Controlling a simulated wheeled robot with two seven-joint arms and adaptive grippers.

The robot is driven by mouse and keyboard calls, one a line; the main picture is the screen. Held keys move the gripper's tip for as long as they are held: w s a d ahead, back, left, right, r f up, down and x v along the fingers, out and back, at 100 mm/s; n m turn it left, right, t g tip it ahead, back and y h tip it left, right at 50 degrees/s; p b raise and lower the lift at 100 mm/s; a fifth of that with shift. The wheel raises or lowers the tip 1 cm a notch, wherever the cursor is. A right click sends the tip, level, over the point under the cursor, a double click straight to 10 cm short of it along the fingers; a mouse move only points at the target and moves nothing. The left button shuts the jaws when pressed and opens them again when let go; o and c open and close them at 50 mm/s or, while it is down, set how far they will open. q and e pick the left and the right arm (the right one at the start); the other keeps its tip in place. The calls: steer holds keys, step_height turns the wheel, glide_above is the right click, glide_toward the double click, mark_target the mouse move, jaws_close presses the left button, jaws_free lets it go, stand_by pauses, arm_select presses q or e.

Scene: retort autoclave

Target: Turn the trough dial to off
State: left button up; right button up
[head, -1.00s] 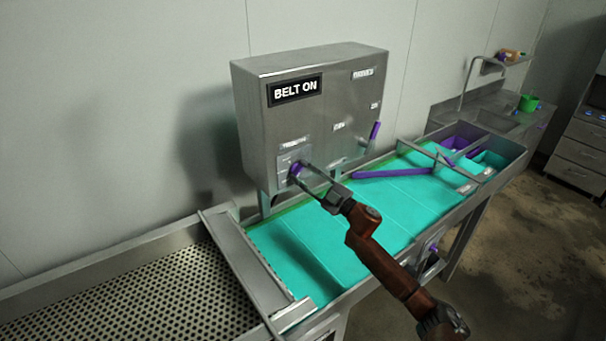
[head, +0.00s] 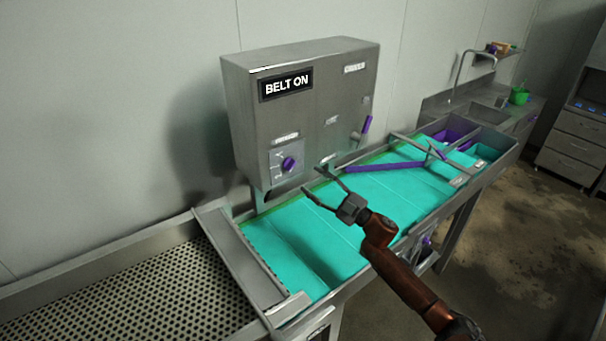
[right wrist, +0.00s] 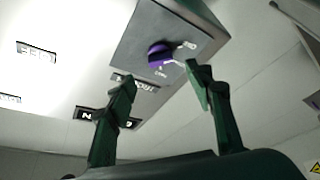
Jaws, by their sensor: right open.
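The purple trough dial (head: 288,163) sits on a square plate at the lower left of the grey control box (head: 330,110). In the right wrist view the dial (right wrist: 160,54) shows beyond and between the fingertips, apart from them. My right gripper (head: 312,181) is open and empty, below and to the right of the dial in the head view, over the green belt. It also shows in the right wrist view (right wrist: 163,75) with its two fingers spread. The small lettering around the dial is too blurred to read. My left gripper is not in view.
A "BELT ON" sign (head: 286,84) is on the box. A purple lever (head: 366,124) is on its right side. The green belt (head: 385,205) runs below, with a purple diverter bar (head: 385,167) across it. A perforated metal tray (head: 130,295) lies at left.

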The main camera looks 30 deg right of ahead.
steer(key=v, duration=0.3)
steer(key=shift+s+d+f, duration=0.1)
steer(key=shift+s, duration=0.25)
